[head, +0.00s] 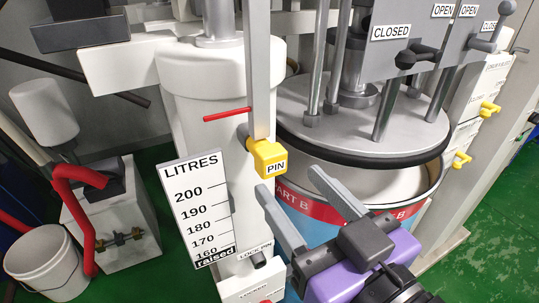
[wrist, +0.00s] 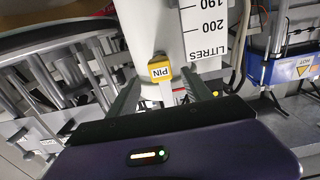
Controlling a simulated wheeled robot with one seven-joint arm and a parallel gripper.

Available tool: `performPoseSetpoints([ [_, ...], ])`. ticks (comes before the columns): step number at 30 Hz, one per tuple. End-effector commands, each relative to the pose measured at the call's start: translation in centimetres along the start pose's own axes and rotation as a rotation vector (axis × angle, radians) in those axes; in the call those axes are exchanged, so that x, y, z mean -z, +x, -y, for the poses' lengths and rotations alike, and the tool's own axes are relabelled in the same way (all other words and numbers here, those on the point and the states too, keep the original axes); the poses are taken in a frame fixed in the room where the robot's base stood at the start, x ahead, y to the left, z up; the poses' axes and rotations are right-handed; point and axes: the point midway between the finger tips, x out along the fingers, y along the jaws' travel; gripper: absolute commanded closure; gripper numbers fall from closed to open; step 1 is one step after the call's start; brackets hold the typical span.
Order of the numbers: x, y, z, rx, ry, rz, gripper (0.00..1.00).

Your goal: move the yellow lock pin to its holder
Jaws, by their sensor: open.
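The yellow lock pin (head: 268,158), labelled PIN, sits at the lower part of a grey vertical bar in front of the white column. It also shows in the wrist view (wrist: 160,71), between and beyond my fingers. My gripper (head: 290,185) is open and empty, with its two grey fingers pointing up toward the pin from below right; they appear apart from it. A small white block labelled LOCK PIN (head: 253,278), with a dark opening on top, stands below the pin beside the scale. It looks like the holder, and nothing yellow shows in it.
A LITRES scale board (head: 198,205) stands left of the pin, with a red pointer (head: 228,114) above it. A drum (head: 310,205) under a grey round plate (head: 360,120) is close on the right. A white bucket (head: 45,262) and red hose (head: 80,210) are at left.

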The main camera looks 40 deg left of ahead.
Motion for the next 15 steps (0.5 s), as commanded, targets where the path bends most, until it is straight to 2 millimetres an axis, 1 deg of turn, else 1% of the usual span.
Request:
performPoseSetpoints([
  [5, 0.1, 1.8, 0.1, 0.003, 0.000, 0.000, 0.42],
  [15, 0.0, 6.2, 0.1, 0.002, 0.000, 0.001, 0.42],
])
